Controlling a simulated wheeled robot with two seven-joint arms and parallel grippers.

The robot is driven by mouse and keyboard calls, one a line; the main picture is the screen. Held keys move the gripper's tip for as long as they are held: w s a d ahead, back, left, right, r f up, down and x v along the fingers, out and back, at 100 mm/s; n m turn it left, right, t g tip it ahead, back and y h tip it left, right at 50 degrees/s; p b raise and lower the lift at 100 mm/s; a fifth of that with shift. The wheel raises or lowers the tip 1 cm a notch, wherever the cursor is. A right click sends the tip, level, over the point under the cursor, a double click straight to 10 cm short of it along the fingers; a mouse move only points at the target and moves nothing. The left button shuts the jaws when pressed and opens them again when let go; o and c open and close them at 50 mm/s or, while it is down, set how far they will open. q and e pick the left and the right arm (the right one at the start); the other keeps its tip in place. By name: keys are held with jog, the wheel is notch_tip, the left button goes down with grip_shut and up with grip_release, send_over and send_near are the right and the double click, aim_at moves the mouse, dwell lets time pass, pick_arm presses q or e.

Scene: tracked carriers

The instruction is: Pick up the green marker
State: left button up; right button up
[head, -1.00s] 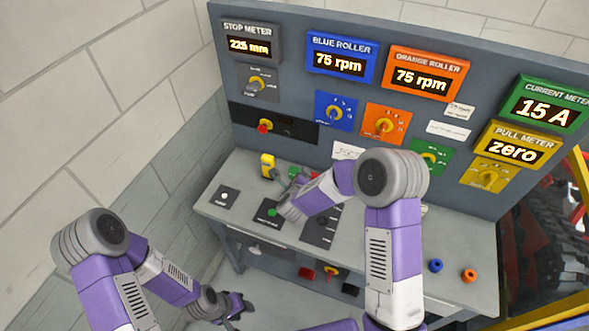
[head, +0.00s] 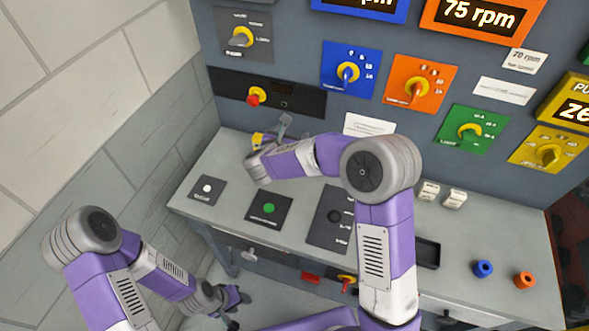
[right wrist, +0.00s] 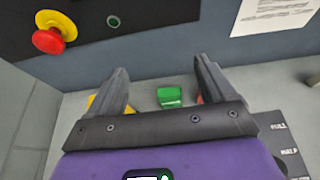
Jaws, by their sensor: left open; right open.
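The green marker (right wrist: 170,97) is a small green block on the desk top. In the right wrist view it shows between and beyond the two fingers of my right gripper (right wrist: 161,75), apart from them. The right gripper is open and empty; in the head view it (head: 286,124) is over the back of the desk, partly hidden by its own wrist. The green marker is hidden behind my right arm in the head view. My left gripper (head: 236,298) is open and low, in front of the desk's left side.
A yellow marker (head: 258,139) stands to the left, and a red one (right wrist: 199,99) shows partly behind the right finger. The panel with a red knob (right wrist: 48,41) rises just behind. Blue (head: 483,268) and orange (head: 525,280) rings lie at the desk's right.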

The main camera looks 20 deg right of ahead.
notch_tip(320, 180, down, 13)
jog(key=b, duration=1)
jog(key=shift+s+r+b, duration=0.15)
jog(key=shift+r+b, duration=0.05)
jog(key=shift+b, duration=0.2)
jog(key=b+x, duration=0.1)
jog(key=x, duration=0.6)
jog(key=shift+w+d+f, duration=0.1)
jog(key=shift+w+d, duration=0.05)
jog(key=shift+w, duration=0.1)
jog(key=c, duration=1.1)
